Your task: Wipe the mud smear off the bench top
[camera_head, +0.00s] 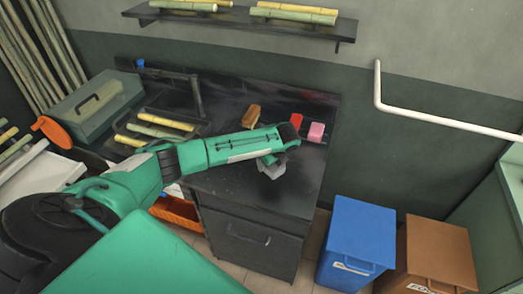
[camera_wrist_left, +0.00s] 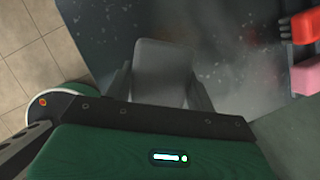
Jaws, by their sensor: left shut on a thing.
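My left gripper (camera_head: 270,164) reaches over the front right part of the dark bench top (camera_head: 230,182). It is shut on a pale grey block (camera_head: 272,171). In the left wrist view the block (camera_wrist_left: 163,72) sits between the two fingers (camera_wrist_left: 163,88), close to the bench edge. I cannot tell whether it touches the surface. Pale specks (camera_wrist_left: 232,62) are scattered on the bench top beside the block. No distinct brown mud smear can be made out; the arm and block hide part of the top. My right gripper is out of view.
A brown-orange block (camera_head: 251,116), a red item (camera_head: 296,121) and a pink block (camera_head: 316,132) stand at the back of the bench. Cane pieces (camera_head: 160,130) lie left, near a green toolbox (camera_head: 97,105). Blue (camera_head: 355,240) and brown (camera_head: 436,255) bins stand right.

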